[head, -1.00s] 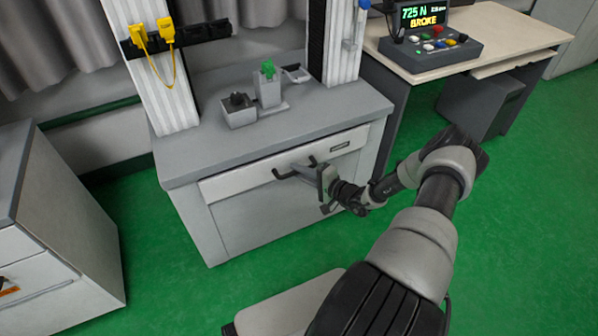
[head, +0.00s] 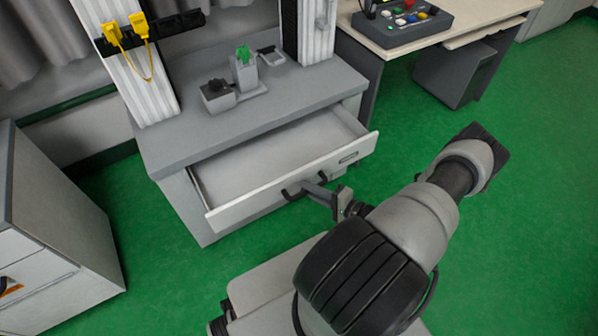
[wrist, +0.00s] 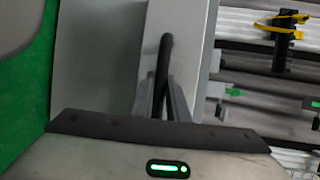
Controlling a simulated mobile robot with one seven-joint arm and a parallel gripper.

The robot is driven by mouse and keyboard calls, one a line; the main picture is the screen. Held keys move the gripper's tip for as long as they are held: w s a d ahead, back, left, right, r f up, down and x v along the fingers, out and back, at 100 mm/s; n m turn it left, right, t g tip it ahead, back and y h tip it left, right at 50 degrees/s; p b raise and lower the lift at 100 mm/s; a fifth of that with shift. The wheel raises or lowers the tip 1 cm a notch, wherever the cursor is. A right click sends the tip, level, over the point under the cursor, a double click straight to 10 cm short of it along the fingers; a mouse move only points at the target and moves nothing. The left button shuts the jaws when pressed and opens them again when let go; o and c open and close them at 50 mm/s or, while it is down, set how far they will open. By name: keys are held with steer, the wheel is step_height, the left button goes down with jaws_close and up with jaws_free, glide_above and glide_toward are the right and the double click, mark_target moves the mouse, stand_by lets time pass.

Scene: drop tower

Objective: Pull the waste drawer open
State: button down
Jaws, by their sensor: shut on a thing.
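The waste drawer (head: 230,211) under the grey bench is pulled out, and its empty-looking inside (head: 265,158) shows in the head view. A dark bar handle (head: 291,194) sits on its front panel. My gripper (head: 313,189) is at the handle, in front of the drawer. In the wrist view the fingers of my gripper (wrist: 163,105) are shut on the dark handle (wrist: 164,58), which runs up between them. The drawer front (wrist: 178,25) fills the middle of that view.
A cabinet (head: 55,220) stands at left, a desk (head: 450,22) at right. Green floor (head: 520,220) is clear at right.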

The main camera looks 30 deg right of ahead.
steer(key=shift+s, duration=1.4)
steer(key=c, duration=2)
jaws_free()
steer(key=shift+d, duration=0.1)
steer(key=p+v, duration=0.1)
steer(key=v, duration=1.6)
steer(key=shift+s+p, duration=0.15)
steer(key=shift+p, duration=0.15)
steer(key=shift+d+r, duration=0.1)
